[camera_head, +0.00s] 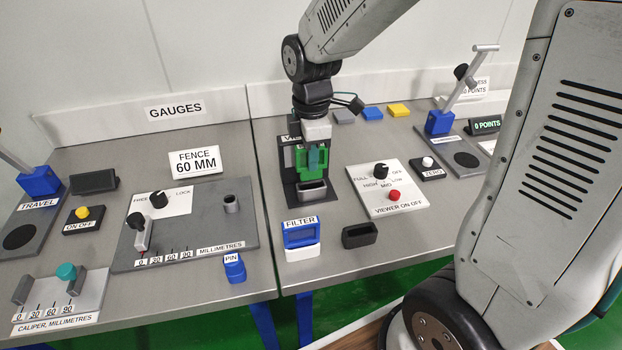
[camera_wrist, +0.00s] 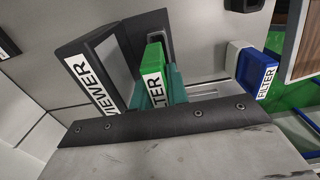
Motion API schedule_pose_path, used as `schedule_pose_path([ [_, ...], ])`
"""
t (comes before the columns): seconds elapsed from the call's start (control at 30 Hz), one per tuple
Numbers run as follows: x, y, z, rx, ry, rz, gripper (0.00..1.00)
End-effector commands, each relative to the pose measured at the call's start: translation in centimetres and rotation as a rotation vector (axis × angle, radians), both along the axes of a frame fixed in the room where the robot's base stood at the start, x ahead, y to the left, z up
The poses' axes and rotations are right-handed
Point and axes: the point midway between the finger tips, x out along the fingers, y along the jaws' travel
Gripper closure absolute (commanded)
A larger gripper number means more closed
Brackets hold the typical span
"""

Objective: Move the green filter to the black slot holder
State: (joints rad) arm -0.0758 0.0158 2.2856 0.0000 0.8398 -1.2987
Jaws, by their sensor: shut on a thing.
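My gripper (camera_head: 312,150) is shut on the green filter (camera_head: 313,160) at the black viewer stand. In the wrist view the green filter (camera_wrist: 153,62) is between my teal fingers (camera_wrist: 172,82), with part of its FILTER label showing. A light-rimmed slot (camera_head: 313,190) on the stand is just below the filter in the head view. I cannot tell whether the filter's lower edge is in it. The black slot holder (camera_head: 360,235) stands empty near the table's front edge, to the right and in front of my gripper. Its dark body (camera_wrist: 248,4) shows at the wrist view's top edge.
A blue filter (camera_head: 300,234) sits in a white holder (camera_head: 303,252) left of the black holder. The viewer control panel (camera_head: 388,188) with knob and red button lies to the right. The viewer (camera_wrist: 93,75) is close beside my fingers. Grey tabletop lies around the black holder.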

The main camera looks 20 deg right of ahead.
Motion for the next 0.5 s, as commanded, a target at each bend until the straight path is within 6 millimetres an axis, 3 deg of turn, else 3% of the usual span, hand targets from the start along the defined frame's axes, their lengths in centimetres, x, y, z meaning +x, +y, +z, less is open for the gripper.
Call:
schedule_pose_path([
  [0.5, 0.0, 0.0, 2.4, 0.000, -0.002, 0.000, 1.00],
])
